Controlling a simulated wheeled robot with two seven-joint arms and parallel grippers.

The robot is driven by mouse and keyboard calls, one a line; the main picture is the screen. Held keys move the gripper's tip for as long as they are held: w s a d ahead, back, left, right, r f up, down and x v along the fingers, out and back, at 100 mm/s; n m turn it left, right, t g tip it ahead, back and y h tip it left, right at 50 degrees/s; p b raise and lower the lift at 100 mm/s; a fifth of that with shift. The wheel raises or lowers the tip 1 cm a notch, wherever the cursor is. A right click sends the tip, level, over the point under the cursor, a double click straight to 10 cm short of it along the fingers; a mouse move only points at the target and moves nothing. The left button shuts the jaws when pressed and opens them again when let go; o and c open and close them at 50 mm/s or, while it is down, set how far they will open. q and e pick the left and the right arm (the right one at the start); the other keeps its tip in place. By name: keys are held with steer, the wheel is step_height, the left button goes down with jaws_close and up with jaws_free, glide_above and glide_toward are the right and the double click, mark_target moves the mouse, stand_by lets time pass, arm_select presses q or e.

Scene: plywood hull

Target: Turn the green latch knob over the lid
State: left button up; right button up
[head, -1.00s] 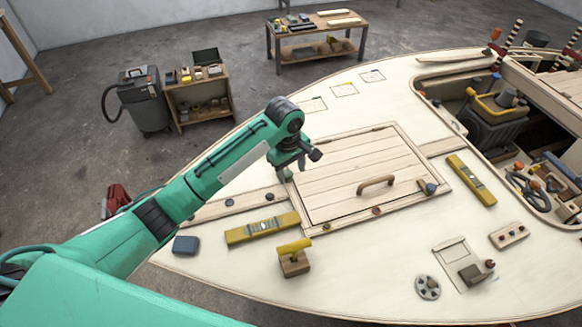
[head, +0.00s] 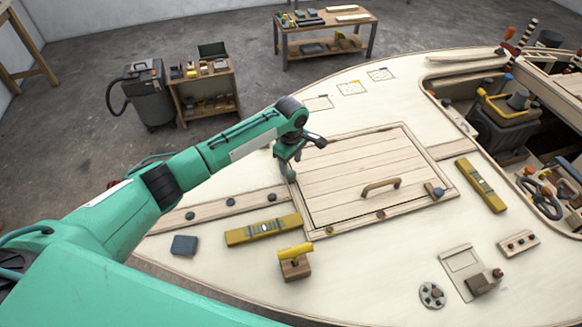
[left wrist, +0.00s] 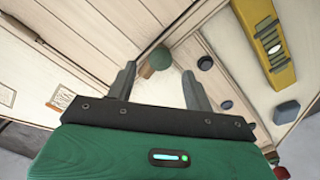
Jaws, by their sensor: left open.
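The green latch knob (left wrist: 160,57) shows in the left wrist view at the edge of the wooden lid, with a short brown wooden piece beside it. My left gripper (left wrist: 158,75) is open, and the knob appears between its two fingertips; I cannot tell whether they touch it. In the head view my left gripper (head: 289,172) hangs at the lid's left edge and hides that spot. The plank lid (head: 350,165) lies closed in its frame, with a wooden handle (head: 381,185) near its front. My right gripper is not in view.
A yellow level (head: 263,229) lies left of the lid, and it also shows in the left wrist view (left wrist: 266,40). A second yellow level (head: 481,185) lies right. An open cockpit (head: 500,125) holds tools.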

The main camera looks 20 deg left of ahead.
mark_target(291, 173)
arm_select(q)
steer(key=shift+f, duration=1.9)
steer(key=c, duration=1)
